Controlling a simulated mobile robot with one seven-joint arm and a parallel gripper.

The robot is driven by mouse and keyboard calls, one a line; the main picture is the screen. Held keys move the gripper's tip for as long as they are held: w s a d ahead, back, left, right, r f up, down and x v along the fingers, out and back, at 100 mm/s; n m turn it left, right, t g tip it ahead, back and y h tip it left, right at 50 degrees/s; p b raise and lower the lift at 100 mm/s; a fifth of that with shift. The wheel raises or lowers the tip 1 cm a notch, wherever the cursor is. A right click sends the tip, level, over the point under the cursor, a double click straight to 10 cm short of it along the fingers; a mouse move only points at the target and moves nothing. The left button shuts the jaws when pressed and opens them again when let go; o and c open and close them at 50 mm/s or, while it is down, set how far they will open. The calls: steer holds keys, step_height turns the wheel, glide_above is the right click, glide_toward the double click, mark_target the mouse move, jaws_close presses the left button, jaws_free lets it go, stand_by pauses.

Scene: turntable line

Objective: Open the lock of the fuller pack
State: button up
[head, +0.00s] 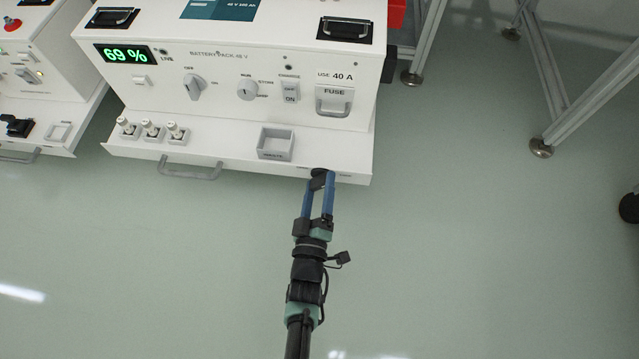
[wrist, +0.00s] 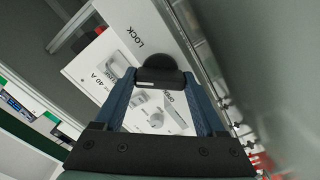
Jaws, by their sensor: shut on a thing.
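The battery pack (head: 230,75) is a white cabinet with a green display (head: 126,54) reading 69 %. The lock is a black knob (head: 319,172) near the right end of its front ledge (head: 235,165); it also shows in the wrist view (wrist: 164,60). My gripper (head: 322,182) is shut on the black knob, its blue fingers on either side. In the wrist view, the word LOCK is printed beside the knob, and another label, apparently OPEN, is partly hidden by the gripper (wrist: 160,82). A second pack (head: 50,60) stands at the left, its display out of view.
The ledge carries several small white plugs (head: 150,130), a grey open box (head: 275,143) and a clear handle (head: 190,169). A fuse handle (head: 334,101) and switches are on the front panel. Metal frame legs (head: 560,105) stand at the right. The floor in front is clear.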

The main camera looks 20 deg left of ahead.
steer(key=n, duration=0.3)
steer(key=shift+n, duration=2.3)
steer(key=o, duration=1.3)
steer(key=shift+s, duration=0.1)
steer(key=p+v, duration=0.5)
steer(key=v, duration=0.8)
